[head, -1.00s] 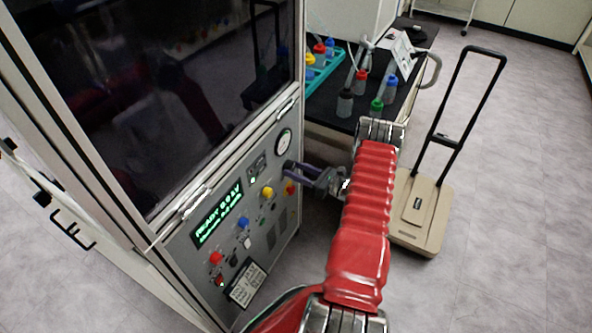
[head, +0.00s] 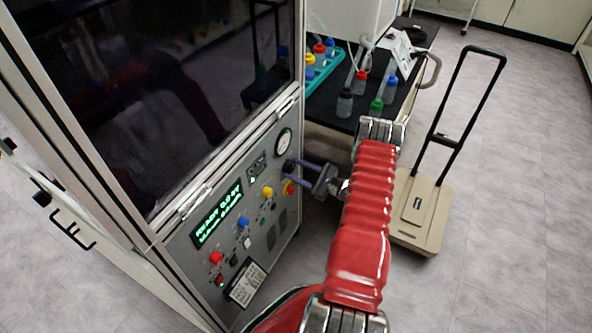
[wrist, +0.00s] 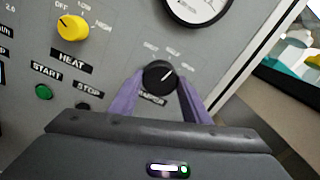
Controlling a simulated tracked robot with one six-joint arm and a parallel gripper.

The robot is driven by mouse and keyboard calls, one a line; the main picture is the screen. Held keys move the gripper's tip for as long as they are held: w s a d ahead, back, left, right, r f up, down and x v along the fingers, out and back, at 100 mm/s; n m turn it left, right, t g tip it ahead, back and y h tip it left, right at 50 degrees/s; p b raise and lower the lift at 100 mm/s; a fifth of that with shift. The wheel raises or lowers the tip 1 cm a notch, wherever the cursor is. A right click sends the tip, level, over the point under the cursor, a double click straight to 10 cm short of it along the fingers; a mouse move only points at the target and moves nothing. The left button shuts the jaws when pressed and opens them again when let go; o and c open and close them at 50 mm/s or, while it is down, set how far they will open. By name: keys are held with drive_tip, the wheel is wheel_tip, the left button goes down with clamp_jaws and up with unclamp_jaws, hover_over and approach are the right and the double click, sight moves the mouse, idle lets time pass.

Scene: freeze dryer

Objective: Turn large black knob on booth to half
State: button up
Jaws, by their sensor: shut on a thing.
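The large black knob (wrist: 159,75) is on the grey booth panel (wrist: 120,35) in the wrist view, below a round gauge. A white pointer line on the knob points toward the upper right, near the middle of the small labels above it. Those labels are too blurred to read surely. My gripper (wrist: 160,88) has its two purple fingers on either side of the knob, shut on it.
A yellow HEAT knob (wrist: 72,28), a green START button (wrist: 43,92) and a dark STOP button (wrist: 83,107) lie left of the knob. The gauge (head: 284,141) is close above. A bench with bottles (head: 345,103) and a beige cart (head: 421,212) stand to the right.

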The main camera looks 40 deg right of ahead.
drive_tip(key=shift+s+d+n, duration=0.1)
drive_tip(key=shift+n, duration=1.2)
drive_tip(key=o, duration=1)
drive_tip(key=shift+o, duration=0.2)
drive_tip(key=v, duration=1.3)
drive_tip(key=shift+s, duration=0.4)
